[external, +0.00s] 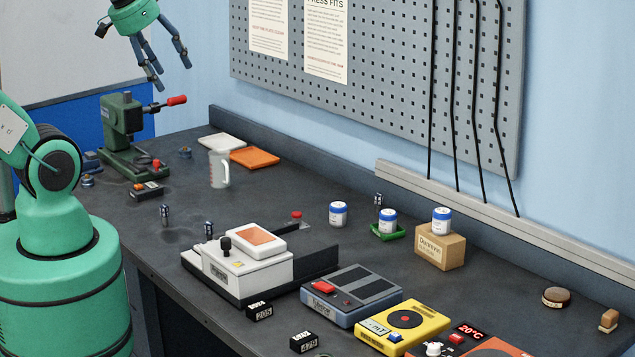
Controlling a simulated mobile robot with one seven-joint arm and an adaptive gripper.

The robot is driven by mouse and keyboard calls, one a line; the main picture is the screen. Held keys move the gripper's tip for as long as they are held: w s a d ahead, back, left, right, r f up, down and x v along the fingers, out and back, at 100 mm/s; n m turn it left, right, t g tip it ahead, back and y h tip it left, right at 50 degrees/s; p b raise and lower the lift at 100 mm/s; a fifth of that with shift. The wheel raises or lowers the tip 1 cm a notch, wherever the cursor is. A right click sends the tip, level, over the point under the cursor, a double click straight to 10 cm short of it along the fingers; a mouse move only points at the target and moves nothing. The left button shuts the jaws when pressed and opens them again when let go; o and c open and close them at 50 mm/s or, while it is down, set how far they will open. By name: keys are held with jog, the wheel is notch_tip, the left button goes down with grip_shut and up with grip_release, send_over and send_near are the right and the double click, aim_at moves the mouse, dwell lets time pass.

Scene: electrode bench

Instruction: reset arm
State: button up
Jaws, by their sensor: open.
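My gripper (165,62) is at the upper left of the external view, raised well above the back left of the bench. Its fingers point down and are apart, with nothing between them. It is clear of the green press (122,128) that stands below it on the bench (265,200). My green base and lower arm stand at the left edge, and part of my arm is outside the picture.
The press's red-tipped lever (176,101) sticks out below my gripper. A clear jug (219,169), an orange mat (255,157), a white balance (245,265), blue-lidded jars (338,213) and a yellow device (403,325) stand on the bench. A pegboard (400,80) hangs behind.

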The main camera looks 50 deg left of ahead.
notch_tip(320, 180, down, 5)
jog(key=b, duration=0.4)
jog(key=shift+f, duration=0.1)
